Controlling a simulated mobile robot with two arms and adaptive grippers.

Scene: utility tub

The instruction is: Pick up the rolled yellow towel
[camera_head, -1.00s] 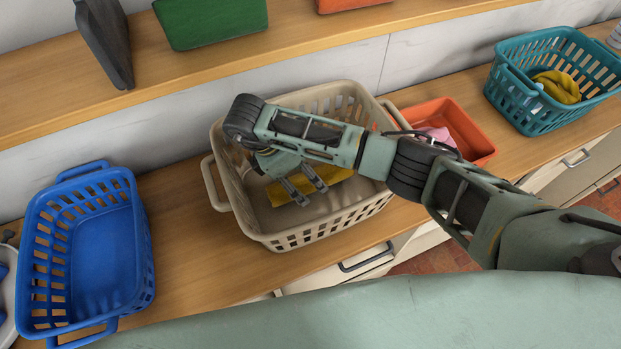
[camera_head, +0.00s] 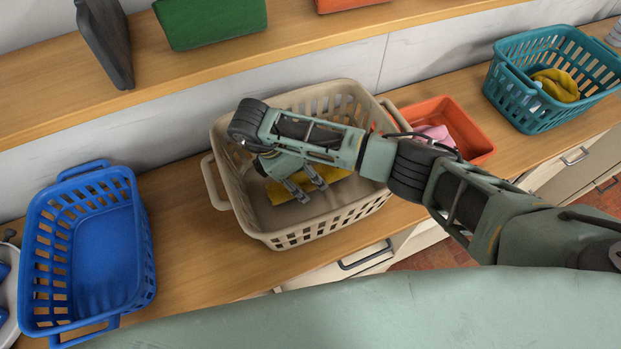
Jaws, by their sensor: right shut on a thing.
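The rolled yellow towel (camera_head: 282,194) lies inside the beige basket (camera_head: 262,238) in the middle of the counter, partly hidden by my gripper and arm. My right gripper (camera_head: 312,190) reaches down into this basket and is shut on the towel. The towel shows on both sides of the fingers. I cannot tell whether it is clear of the basket floor. My left gripper is not in view.
An empty blue basket (camera_head: 148,275) stands at the left. An orange tray (camera_head: 478,143) with a pink cloth (camera_head: 436,133) sits right of the beige basket. A teal basket (camera_head: 522,118) at the right holds a yellow cloth (camera_head: 556,84). A shelf (camera_head: 300,30) runs behind.

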